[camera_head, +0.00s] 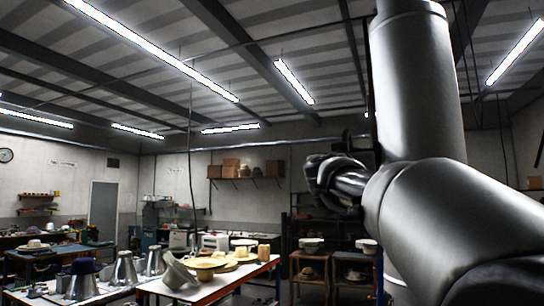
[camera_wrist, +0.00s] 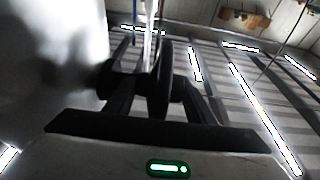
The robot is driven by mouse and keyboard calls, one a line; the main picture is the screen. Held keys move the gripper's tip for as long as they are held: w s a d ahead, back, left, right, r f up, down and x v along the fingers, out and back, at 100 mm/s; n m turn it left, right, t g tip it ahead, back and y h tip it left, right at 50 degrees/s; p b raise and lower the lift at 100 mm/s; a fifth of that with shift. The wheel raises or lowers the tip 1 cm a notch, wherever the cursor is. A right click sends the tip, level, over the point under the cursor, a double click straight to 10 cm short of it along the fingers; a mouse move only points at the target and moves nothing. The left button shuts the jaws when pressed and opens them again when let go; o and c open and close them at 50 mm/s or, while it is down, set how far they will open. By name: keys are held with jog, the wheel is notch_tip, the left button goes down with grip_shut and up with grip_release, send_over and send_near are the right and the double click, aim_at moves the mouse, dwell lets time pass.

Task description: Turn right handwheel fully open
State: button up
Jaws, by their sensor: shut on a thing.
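In the wrist view, the two dark fingers of my gripper (camera_wrist: 148,86) are closed around a dark, narrow, upright rounded part (camera_wrist: 165,62), which looks like the rim of the handwheel seen nearly edge-on. Its hub and the rest of the wheel are hard to make out. In the head view, my gripper (camera_head: 326,174) is at the end of my grey arm, raised right of centre, and its fingers blend with dark metal there. How far the handwheel is turned cannot be told.
A pale blurred surface (camera_wrist: 50,50) is close on the left in the wrist view. In the head view, a table with straw hats (camera_head: 225,280) and metal hat forms (camera_head: 124,270) stand low at left. Shelves (camera_head: 245,180) line the back wall. Open air lies left of my gripper.

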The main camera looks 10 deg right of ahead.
jog(key=shift+r+g+y, duration=0.1)
jog(key=shift+g+y, duration=1.5)
jog(key=shift+g, duration=1.1)
jog(key=o, duration=1.1)
jog(key=shift+c, duration=0.2)
jog(key=v, duration=1.7)
jog(key=shift+s+r, duration=0.25)
